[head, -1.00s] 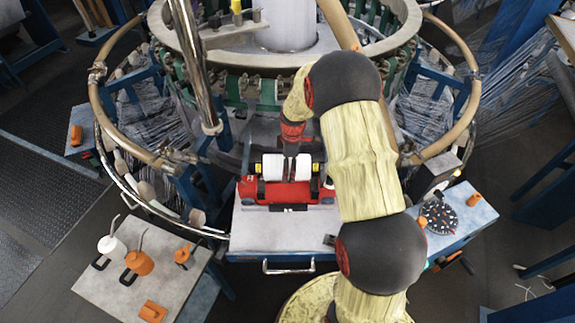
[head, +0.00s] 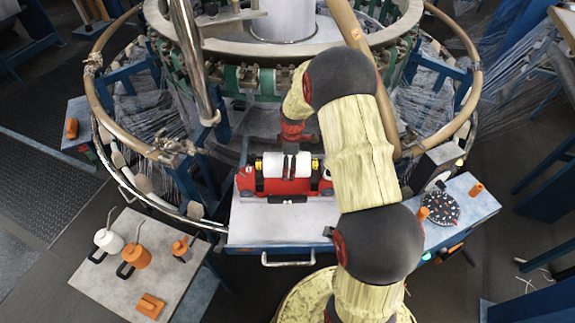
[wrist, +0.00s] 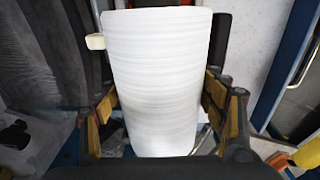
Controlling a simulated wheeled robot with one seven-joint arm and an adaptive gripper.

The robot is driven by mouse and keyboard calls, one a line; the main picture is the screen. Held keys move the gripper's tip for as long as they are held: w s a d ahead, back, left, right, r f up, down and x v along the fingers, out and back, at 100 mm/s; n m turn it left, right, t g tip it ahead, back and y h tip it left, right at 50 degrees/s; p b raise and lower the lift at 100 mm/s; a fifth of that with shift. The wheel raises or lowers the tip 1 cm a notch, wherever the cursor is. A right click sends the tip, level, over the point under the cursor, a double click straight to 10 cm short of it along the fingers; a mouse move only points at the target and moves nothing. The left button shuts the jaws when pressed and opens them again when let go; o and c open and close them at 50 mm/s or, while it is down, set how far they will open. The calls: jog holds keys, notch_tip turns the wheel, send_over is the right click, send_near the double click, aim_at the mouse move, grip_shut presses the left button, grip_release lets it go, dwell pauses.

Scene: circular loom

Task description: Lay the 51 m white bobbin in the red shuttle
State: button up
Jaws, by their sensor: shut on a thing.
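In the wrist view the bobbin (wrist: 160,80) fills the centre, with a finger against each side. The shuttle does not show there. The bobbin's length label is not readable.
The shuttle stands on a grey worktable (head: 255,225) with a front handle. The loom ring (head: 235,50) rises close behind. A left side table (head: 95,275) holds a white can, an orange can and orange pieces. A right table (head: 470,205) carries a dark round dial.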

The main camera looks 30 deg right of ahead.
aim_at(290, 158)
jog(key=shift+w+f+b, duration=0.1)
jog(key=shift+f+b, duration=1.8)
jog(key=shift+f, duration=1.2)
jog(key=shift+f+b, duration=0.65)
jog(key=shift+f, duration=0.35)
dwell(0.4)
jog(key=o, duration=1.8)
jog(key=shift+c, duration=0.2)
jog(key=o, duration=0.4)
jog(key=shift+s+f, duration=0.1)
jog(key=shift+s, duration=0.1)
jog(key=r, duration=1.2)
jog(key=shift+s+d, duration=0.25)
jog(key=shift+d, duration=0.05)
